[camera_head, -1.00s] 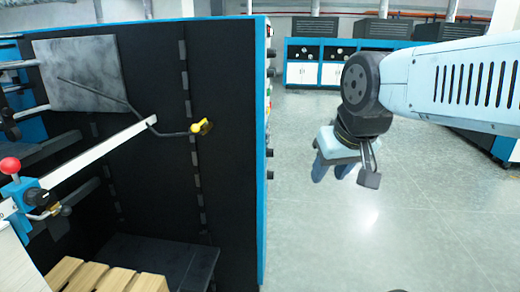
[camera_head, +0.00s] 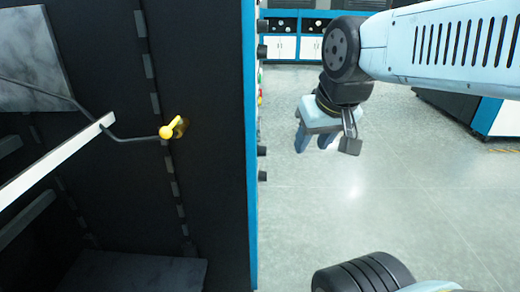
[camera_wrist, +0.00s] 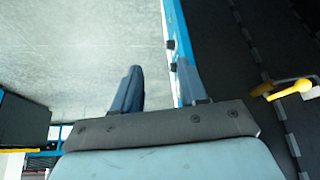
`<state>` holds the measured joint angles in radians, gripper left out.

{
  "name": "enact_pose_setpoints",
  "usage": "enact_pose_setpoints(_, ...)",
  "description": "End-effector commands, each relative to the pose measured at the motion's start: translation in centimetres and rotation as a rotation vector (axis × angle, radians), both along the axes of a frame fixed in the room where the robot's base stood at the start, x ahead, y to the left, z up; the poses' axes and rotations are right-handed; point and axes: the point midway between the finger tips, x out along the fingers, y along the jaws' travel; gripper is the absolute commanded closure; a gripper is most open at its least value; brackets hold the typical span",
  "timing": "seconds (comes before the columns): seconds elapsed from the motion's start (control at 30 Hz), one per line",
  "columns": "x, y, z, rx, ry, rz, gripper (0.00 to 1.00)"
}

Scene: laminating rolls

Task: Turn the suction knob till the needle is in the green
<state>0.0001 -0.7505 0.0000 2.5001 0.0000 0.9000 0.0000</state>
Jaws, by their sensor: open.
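My gripper (camera_head: 314,140) hangs from the arm, right of the machine's blue edge, open and empty. Its two blue fingers also show in the wrist view (camera_wrist: 158,88), apart, with floor between them. Small dark knobs stick out from the panel beyond the blue edge: an upper one (camera_head: 262,51) and two lower ones (camera_head: 262,151), (camera_head: 262,176). Two dark knobs also show in the wrist view (camera_wrist: 171,44) near the right finger. The panel is seen almost edge-on, so I cannot tell which is the suction knob. The gauge needle and green zone are not visible.
The tall black machine side (camera_head: 215,120) with its blue edge (camera_head: 249,150) fills the left. A yellow-ended crank (camera_head: 172,129) and a white bar (camera_head: 60,160) stick out from it. Grey floor (camera_head: 400,220) is open on the right; blue-and-white cabinets (camera_head: 295,45) stand behind.

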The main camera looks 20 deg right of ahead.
Motion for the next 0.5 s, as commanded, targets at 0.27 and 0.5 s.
enact_pose_setpoints(0.27, 0.6, 0.1, -0.6, 0.033, 0.05, -0.034, 0.35)
enact_pose_setpoints(0.5, 3.0, 0.2, -3.0, 0.186, 0.25, -0.183, 0.35)
